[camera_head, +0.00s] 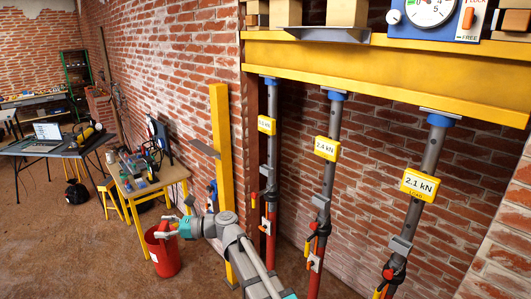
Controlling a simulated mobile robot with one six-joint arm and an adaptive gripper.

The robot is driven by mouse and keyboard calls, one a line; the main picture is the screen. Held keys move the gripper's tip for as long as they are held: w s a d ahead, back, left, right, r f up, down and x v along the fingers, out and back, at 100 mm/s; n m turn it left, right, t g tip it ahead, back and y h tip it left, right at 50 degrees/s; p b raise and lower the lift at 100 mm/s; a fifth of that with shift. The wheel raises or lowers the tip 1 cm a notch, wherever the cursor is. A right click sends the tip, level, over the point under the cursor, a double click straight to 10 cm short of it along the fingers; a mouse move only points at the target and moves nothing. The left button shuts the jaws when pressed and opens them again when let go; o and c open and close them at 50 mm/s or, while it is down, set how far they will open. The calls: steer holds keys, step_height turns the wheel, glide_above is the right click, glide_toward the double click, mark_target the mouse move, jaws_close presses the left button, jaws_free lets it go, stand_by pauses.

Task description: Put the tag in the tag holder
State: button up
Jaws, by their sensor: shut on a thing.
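My gripper (165,229) is at the end of my arm, left of the middle, in front of the red bucket's rim. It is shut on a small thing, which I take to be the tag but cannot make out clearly. Three steel props stand at the right: a left prop (272,98), a middle prop (333,117) and a right prop (432,150). Small grey pieces (320,201) and red-and-white plates (265,226) are fixed on them. I cannot tell which part is the tag holder. My gripper is well left of the props, apart from them.
A yellow beam (380,68) spans the props and carries blocks and a dial gauge (430,10). A yellow post (220,130) stands left of them. The red bucket (163,256) and a cluttered wooden table (152,187) are at the left. Floor is open at lower left.

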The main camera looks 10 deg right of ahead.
step_height(320, 180, down, 16)
steer(key=b, duration=1.6)
steer(key=shift+f, duration=0.2)
